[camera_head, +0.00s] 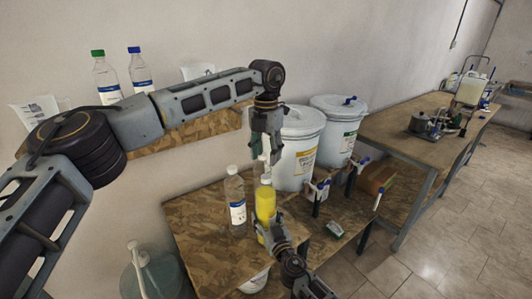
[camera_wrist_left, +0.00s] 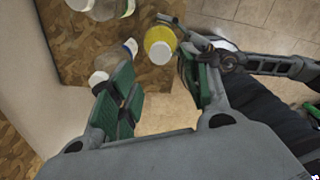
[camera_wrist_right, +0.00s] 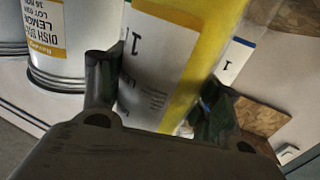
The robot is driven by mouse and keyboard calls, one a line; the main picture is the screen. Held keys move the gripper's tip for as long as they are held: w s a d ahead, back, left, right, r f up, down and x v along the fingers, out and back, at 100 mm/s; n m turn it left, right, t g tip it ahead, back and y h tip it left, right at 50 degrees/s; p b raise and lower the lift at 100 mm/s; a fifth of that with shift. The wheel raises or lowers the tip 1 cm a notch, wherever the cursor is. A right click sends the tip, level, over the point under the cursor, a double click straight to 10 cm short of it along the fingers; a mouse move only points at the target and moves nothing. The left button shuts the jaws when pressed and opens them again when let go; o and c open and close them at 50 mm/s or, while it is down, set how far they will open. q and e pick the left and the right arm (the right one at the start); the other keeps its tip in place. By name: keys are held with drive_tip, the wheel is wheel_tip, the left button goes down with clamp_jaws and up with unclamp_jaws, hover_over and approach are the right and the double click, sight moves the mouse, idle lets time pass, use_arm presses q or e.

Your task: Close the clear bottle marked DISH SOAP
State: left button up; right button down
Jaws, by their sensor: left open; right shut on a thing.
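A bottle filled with yellow (camera_head: 265,203) stands upright at the front of the wooden bench; its label is too small to read. My right gripper (camera_head: 272,233) is shut around its lower part. The right wrist view shows the yellow bottle (camera_wrist_right: 165,55) between the fingers, its label only partly visible. My left gripper (camera_head: 266,158) is open and points down above the yellow bottle. In the left wrist view, the yellow bottle's pale round top (camera_wrist_left: 160,52) lies beyond the open fingers; I cannot tell whether it is a cap or a bare mouth.
A clear bottle with a white top (camera_head: 236,208) stands just left of the yellow one. Two white drums (camera_head: 297,150) with taps stand behind. A green-and-white item (camera_head: 334,230) lies at right. A wall shelf (camera_head: 200,130) holds capped bottles. Another table (camera_head: 400,145) is farther right.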

sight(266, 176)
use_arm(q)
drive_tip(key=shift+f, duration=0.15)
idle(0.3)
drive_tip(key=shift+f, duration=3.85)
drive_tip(key=shift+c, duration=0.5)
clamp_jaws()
drive_tip(key=shift+m, duration=1.1)
drive_tip(key=shift+o, duration=0.9)
unclamp_jaws()
